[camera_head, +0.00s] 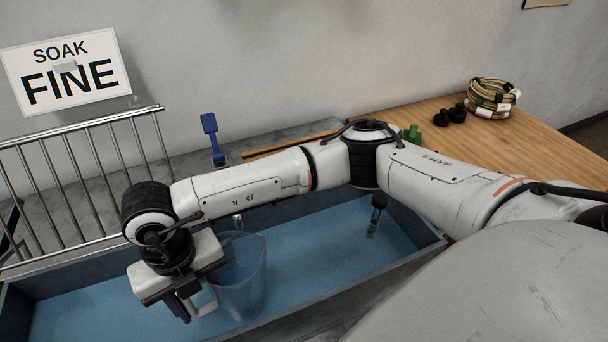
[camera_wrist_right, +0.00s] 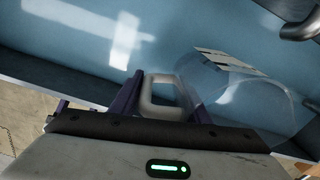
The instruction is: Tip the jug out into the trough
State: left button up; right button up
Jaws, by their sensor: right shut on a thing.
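The clear jug (camera_head: 243,278) is over the near left part of the trough (camera_head: 418,224), with its open top up in the head view. I cannot tell what is in it. The trough has grey walls and holds blue water. My right gripper (camera_head: 184,306) is shut on the jug's pale handle (camera_head: 204,302), on the left side of the jug. In the right wrist view the purple fingers (camera_wrist_right: 158,96) stand on either side of the handle (camera_wrist_right: 163,78), with the clear jug body (camera_wrist_right: 240,98) to the right. My left gripper is out of view.
A metal rack (camera_head: 80,190) stands at the left, below a "SOAK FINE" sign (camera_head: 68,72). A blue upright piece (camera_head: 211,137) is behind the trough. A dark-capped item (camera_head: 378,203) stands in the trough's right part. Cane coils (camera_head: 492,95) lie on the wooden table (camera_head: 545,150).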

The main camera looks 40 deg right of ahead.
aim_at(208, 305)
notch_tip(208, 305, down, 5)
jog(key=shift+r, duration=0.1)
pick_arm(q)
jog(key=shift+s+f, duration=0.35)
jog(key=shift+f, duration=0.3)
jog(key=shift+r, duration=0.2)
pick_arm(e)
jog(key=shift+r, duration=0.25)
